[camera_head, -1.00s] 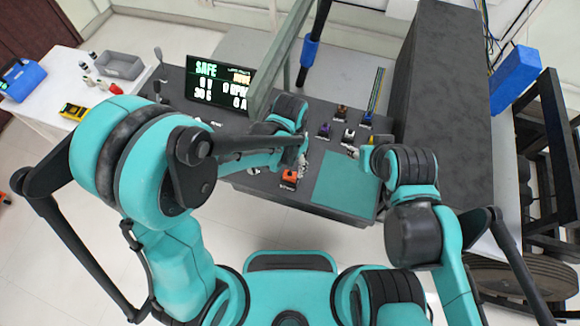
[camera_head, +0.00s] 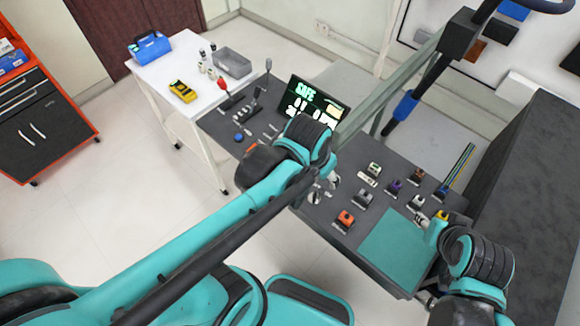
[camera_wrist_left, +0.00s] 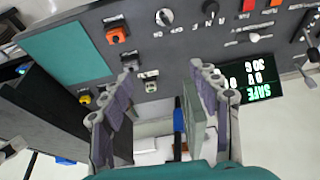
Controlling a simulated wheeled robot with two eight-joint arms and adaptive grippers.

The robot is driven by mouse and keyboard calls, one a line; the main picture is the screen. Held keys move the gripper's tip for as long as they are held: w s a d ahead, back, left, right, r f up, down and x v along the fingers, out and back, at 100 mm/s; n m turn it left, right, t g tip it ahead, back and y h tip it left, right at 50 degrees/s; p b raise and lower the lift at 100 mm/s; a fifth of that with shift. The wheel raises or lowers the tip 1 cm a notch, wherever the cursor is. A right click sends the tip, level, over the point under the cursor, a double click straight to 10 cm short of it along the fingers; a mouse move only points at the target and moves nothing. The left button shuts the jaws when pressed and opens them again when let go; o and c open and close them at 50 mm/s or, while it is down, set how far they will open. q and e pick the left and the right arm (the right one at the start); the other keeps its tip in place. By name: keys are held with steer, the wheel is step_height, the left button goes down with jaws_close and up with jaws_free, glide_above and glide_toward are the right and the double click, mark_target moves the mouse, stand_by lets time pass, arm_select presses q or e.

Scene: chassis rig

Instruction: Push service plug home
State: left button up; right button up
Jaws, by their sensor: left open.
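I cannot tell for sure which part is the service plug. An orange block-shaped connector (camera_head: 344,220) sits on the dark console (camera_head: 322,222), left of the teal mat (camera_head: 398,243). It also shows in the left wrist view (camera_wrist_left: 118,36), at upper left. My left gripper (camera_wrist_left: 162,72) is open, its two fingers apart with nothing gripped between them. In the head view its wrist is over the console, below the display, and its fingers are mostly hidden. My right wrist is at the mat's right edge; its fingers are not clear.
Several small connectors stand right of the orange one, including a purple one (camera_head: 394,187). The display (camera_head: 315,107) reads SAFE. A white side table (camera_head: 160,70) holds a grey bin (camera_head: 232,62). The teal mat is mostly bare.

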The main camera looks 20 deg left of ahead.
arm_select(q)
steer(key=s+a+r+n+t, duration=0.3)
steer(key=a, duration=0.4)
steer(key=shift+s+n+y, duration=0.3)
steer(key=shift+s+y, duration=0.05)
steer(key=shift+y, duration=0.05)
steer(key=shift+f, duration=0.1)
step_height(320, 180, down, 7)
steer(key=b, duration=0.7)
steer(key=shift+f+b, duration=0.2)
steer(key=shift+b, duration=0.1)
stand_by(0.8)
